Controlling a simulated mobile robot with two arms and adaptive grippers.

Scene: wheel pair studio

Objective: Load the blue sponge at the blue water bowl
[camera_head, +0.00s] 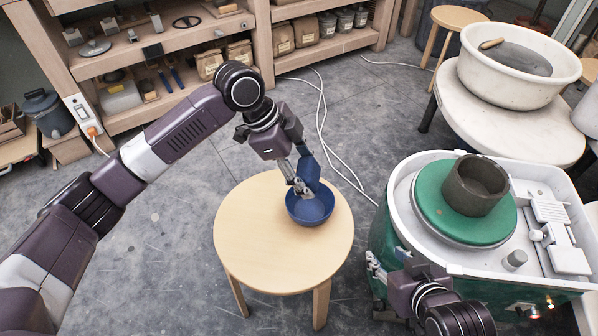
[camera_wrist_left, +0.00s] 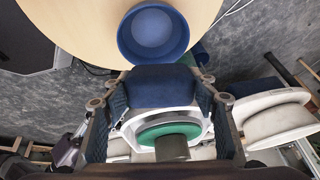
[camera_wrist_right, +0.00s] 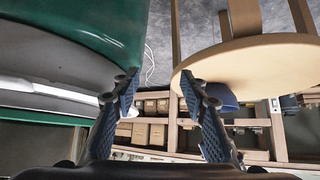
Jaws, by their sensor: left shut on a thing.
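The dark blue sponge (camera_head: 309,172) is pinched between the fingers of my left gripper (camera_head: 302,188). It is tilted and overlaps the back rim of the blue water bowl (camera_head: 318,208) in the head view. In the left wrist view the sponge (camera_wrist_left: 161,88) spans between both fingertips, with the bowl (camera_wrist_left: 153,36) just beyond it. The bowl stands upright on a round wooden stool; whether the sponge touches it is unclear. Its water shows as a lighter blue disc. My right gripper (camera_wrist_right: 163,88) is open and empty, beside the wheel's left side.
The wooden stool top (camera_head: 250,235) is otherwise bare. At right, a pottery wheel with a green disc (camera_head: 435,205) carries a dark clay cylinder (camera_head: 476,186). A white basin (camera_head: 520,85) sits on a white table behind. A white cable (camera_head: 322,120) lies on the floor. Shelves line the back.

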